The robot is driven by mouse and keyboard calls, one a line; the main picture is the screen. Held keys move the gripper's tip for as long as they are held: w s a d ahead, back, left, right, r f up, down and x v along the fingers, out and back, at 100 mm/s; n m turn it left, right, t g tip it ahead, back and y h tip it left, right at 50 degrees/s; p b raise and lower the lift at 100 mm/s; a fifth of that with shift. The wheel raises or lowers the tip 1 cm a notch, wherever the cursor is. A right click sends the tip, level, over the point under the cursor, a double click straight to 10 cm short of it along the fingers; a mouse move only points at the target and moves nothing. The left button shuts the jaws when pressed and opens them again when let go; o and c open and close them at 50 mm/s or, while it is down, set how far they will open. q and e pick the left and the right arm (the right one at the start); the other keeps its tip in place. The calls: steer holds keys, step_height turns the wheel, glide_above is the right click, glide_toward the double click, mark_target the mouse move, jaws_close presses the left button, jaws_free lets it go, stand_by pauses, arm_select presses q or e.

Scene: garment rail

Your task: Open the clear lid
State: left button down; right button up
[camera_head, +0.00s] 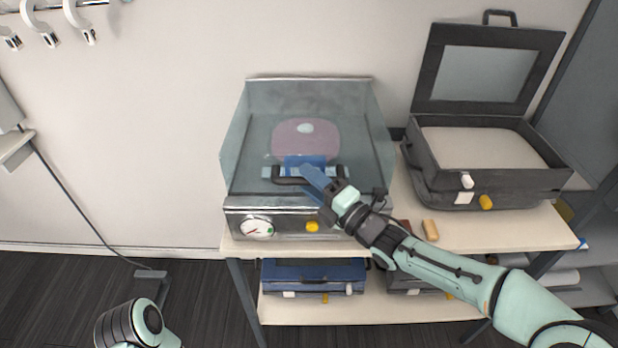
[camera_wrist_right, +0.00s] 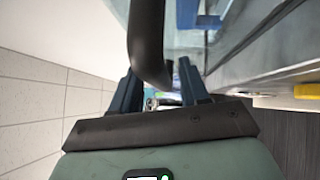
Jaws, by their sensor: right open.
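The clear lid (camera_head: 255,125) lies over a metal-fronted machine on the table and looks closed. Its black bar handle (camera_head: 290,181) runs along the front of the lid; the handle also shows in the right wrist view (camera_wrist_right: 148,45). My right gripper (camera_head: 308,174) is at the handle, with its blue fingers open. In the right wrist view the gripper (camera_wrist_right: 157,88) has the handle bar at the opening between its fingers. Whether a finger touches the bar, I cannot tell. Part of the handle is hidden behind my gripper. My left gripper is out of view.
A pink pad (camera_head: 305,138) shows through the lid. The machine front has a dial (camera_head: 257,228) and a yellow knob (camera_head: 312,226). An open dark case (camera_head: 490,185) stands to the right. A blue case (camera_head: 312,275) sits on the lower shelf.

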steer(key=shift+w+a, duration=0.25)
steer(key=shift+a, duration=0.05)
